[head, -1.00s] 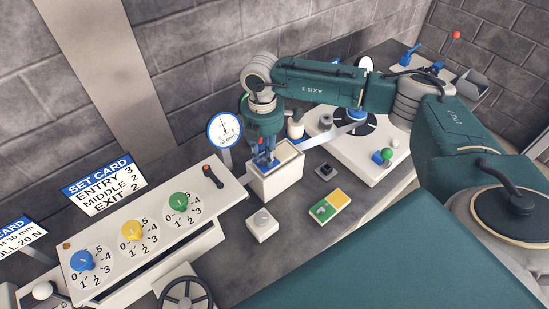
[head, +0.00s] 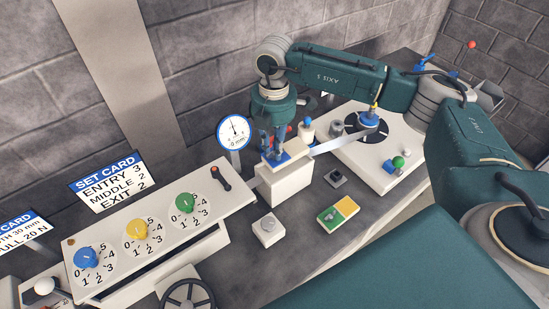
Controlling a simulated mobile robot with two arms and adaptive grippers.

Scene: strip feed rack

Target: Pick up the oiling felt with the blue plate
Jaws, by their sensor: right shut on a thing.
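My right gripper (head: 279,150) points down over the white open-topped box (head: 285,188) on the bench. It is shut on the oiling felt with the blue plate (head: 285,159), which shows as a small blue patch at the fingertips with pale material around it. The fingers hide part of the felt, and the felt and gripper cover most of the box opening. I cannot tell how far the felt is clear of the rim. My left gripper is not in view.
A dial gauge (head: 234,132) stands close left of the gripper. A panel with blue, yellow and green knobs (head: 186,204) lies left. A white button box (head: 269,230) and a green-yellow block (head: 338,212) sit in front. A white turntable unit (head: 385,165) stands right.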

